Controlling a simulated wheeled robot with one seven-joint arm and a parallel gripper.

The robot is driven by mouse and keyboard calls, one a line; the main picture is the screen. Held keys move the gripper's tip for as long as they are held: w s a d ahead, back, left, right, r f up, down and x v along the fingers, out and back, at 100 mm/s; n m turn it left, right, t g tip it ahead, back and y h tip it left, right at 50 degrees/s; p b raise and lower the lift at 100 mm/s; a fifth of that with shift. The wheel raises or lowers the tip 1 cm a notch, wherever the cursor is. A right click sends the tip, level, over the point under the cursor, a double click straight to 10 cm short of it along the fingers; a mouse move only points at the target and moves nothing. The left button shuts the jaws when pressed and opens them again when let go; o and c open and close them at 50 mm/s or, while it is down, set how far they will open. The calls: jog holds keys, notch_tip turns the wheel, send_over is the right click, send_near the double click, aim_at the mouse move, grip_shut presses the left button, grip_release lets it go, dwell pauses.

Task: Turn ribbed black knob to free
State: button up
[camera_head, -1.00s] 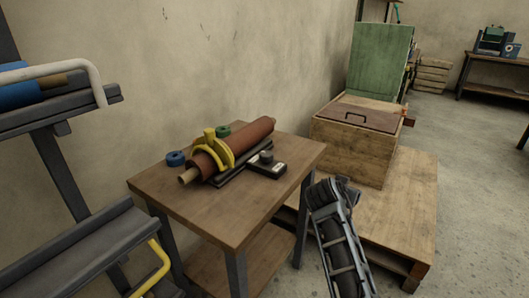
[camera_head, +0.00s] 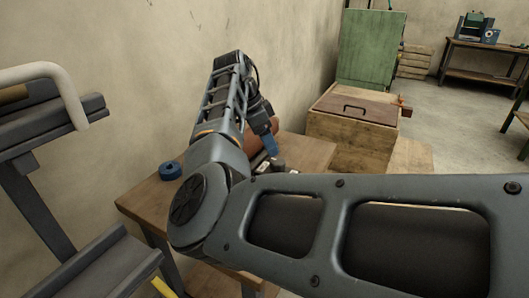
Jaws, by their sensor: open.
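The ribbed black knob cannot be made out now; my arm covers most of the work table (camera_head: 138,204). A bit of the small dark box with a pale part (camera_head: 272,166) shows just below my gripper. My gripper (camera_head: 271,148) hangs from the wrist over the table, its blue finger tip pointing down close above that box. I cannot see whether it touches anything; nothing shows held, and it is open. The red-brown roll (camera_head: 287,133) shows partly behind the gripper. The yellow clamp around the roll is hidden.
A blue ring (camera_head: 170,171) lies at the table's left. A grey rack (camera_head: 40,170) stands at the near left. A wooden crate (camera_head: 345,130) with a green panel (camera_head: 370,48) stands behind at right. Open floor (camera_head: 465,150) lies to the right.

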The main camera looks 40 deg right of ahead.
aim_at(277, 160)
jog(key=shift+x, duration=3.8)
jog(key=shift+w, duration=0.1)
jog(key=shift+p, duration=0.3)
jog(key=c, duration=1)
